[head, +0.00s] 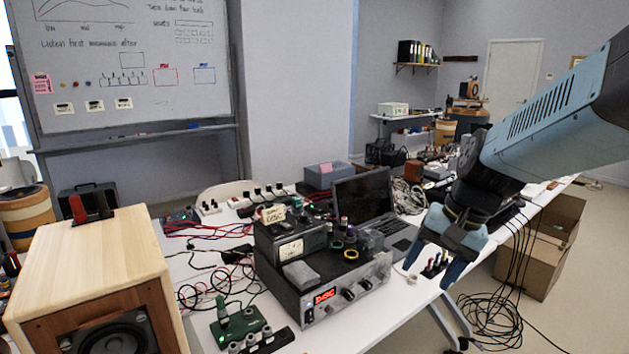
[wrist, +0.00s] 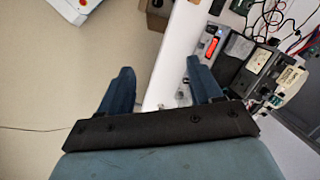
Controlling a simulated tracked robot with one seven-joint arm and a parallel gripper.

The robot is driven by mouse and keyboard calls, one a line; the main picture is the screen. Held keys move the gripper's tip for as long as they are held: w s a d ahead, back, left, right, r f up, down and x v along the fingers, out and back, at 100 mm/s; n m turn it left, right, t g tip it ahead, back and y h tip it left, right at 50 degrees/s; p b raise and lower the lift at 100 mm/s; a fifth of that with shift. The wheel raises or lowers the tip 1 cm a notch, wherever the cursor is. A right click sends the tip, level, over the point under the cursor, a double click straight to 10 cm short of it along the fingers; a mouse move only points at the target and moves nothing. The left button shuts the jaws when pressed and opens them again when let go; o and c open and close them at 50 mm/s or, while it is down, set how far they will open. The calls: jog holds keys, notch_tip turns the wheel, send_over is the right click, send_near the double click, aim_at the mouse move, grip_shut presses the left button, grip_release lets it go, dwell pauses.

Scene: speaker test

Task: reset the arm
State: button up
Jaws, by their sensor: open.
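My gripper (head: 437,268) is at the right of the head view, at the end of my blue-grey arm. Its two blue fingers point down, spread apart, near the front edge of the white table (head: 374,323). In the wrist view my gripper (wrist: 160,88) shows both fingers apart. Nothing is held between them; the table edge and the floor show beyond.
An amplifier with a red display (head: 330,290) stands left of my gripper, with a meter box (head: 290,246) on it. A laptop (head: 362,197) is behind. A wooden speaker (head: 95,265) stands at left. Cardboard boxes (head: 545,255) and loose cables (head: 497,312) lie on the floor at right.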

jog(key=s+d+r+n+t+h, duration=0.3)
jog(key=s+r+n+t, duration=0.1)
jog(key=r, duration=0.3)
jog(key=shift+s+r+n, duration=0.4)
jog(key=shift+s, duration=0.05)
jog(key=shift+d, duration=0.1)
dwell(1.3)
